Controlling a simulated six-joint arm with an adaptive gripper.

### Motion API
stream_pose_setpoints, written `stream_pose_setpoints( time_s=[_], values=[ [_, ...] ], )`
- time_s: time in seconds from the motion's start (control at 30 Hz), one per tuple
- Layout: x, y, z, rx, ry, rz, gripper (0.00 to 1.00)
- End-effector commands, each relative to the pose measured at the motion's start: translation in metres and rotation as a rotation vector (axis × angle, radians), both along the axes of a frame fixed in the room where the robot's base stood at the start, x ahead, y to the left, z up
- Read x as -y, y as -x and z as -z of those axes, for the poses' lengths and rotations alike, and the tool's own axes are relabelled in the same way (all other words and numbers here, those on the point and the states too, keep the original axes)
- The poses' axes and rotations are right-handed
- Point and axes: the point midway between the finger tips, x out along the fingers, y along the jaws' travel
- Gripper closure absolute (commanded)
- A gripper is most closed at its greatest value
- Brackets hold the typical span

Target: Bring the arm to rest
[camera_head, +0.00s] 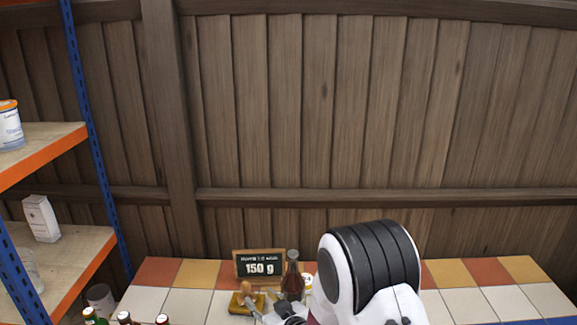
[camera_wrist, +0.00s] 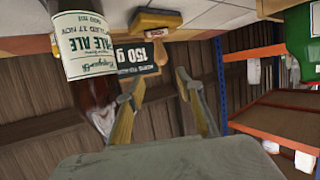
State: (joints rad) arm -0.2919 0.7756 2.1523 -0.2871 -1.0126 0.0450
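My gripper (camera_wrist: 159,82) is in the wrist view, its two fingers spread apart with nothing between them. In the head view my white and black arm reaches in from the bottom right over the tiled counter (camera_head: 450,275) and covers part of it. The wrist picture appears upside down. There, a brown bottle with a pale ale label (camera_wrist: 88,62) is close by on the left, apart from the fingers. A chalkboard sign reading 150 g (camera_wrist: 130,58) shows behind the fingers; it also stands on the counter in the head view (camera_head: 259,268).
A brown bottle (camera_head: 292,280) stands beside the sign. A yellow block with a wooden handle (camera_head: 240,306) lies in front of it. Several bottle tops show at the bottom left. A blue and orange shelf (camera_head: 45,170) stands left. A wooden fence (camera_head: 330,100) closes the back. The right counter looks clear.

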Motion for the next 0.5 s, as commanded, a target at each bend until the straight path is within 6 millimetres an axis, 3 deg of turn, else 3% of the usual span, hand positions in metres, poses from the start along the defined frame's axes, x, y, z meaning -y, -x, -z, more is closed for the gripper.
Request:
stream_pose_setpoints(
  time_s=[0.27, 0.5],
  values=[
    [0.004, -0.012, -0.045, 0.043, 0.072, 0.024, 0.64],
    [0.010, -0.018, -0.101, 0.080, 0.158, 0.051, 0.64]
  ],
)
